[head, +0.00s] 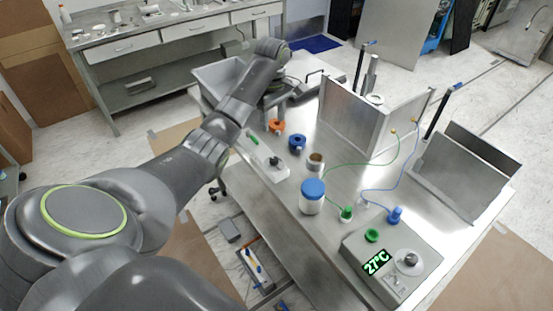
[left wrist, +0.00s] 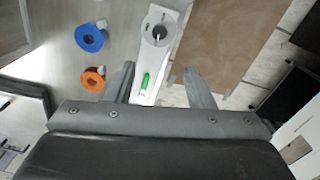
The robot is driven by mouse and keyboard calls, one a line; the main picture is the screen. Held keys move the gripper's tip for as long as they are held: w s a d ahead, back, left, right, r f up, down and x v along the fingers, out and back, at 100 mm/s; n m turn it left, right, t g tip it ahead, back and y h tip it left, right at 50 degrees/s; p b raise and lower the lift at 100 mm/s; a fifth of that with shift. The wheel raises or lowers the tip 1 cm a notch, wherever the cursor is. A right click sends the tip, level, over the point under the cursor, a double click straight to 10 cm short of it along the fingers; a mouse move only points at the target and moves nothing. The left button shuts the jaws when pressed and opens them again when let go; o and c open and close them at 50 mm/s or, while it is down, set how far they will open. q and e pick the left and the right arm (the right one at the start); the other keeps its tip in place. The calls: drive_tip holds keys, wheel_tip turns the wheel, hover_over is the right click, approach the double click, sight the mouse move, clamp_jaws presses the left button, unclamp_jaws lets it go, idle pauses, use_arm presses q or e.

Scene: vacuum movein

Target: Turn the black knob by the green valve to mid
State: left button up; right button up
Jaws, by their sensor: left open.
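A narrow pale panel (head: 262,152) lies on the left part of the steel table. It carries a small green valve handle (head: 254,140) and a dark knob (head: 273,161). In the left wrist view the green handle (left wrist: 145,80) lies near my fingers, and the knob (left wrist: 158,32) shows as a grey round dial with a dark middle, farther up the panel. My left gripper (left wrist: 158,74) is open and empty, its fingers on either side of the panel's green end. In the head view the left gripper (head: 270,101) is partly hidden by my arm. My right gripper is not in view.
An orange ring piece (head: 277,127) and a blue one (head: 297,143) lie beside the panel. A blue-lidded white jar (head: 312,198) and a metal cup (head: 316,162) stand nearer the middle. A controller (head: 411,279) reading 27°C sits front right. Steel boxes (head: 370,115) stand behind.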

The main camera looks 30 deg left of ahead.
use_arm(q)
drive_tip(key=b, duration=0.3)
approach(274, 159)
wheel_tip(274, 159, down, 8)
drive_tip(key=shift+r+p, duration=0.15)
drive_tip(key=shift+p, duration=0.85)
drive_tip(key=shift+f, duration=0.6)
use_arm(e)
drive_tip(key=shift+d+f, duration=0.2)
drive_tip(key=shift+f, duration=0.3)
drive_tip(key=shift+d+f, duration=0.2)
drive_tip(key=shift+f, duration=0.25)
use_arm(q)
drive_tip(key=c, duration=1)
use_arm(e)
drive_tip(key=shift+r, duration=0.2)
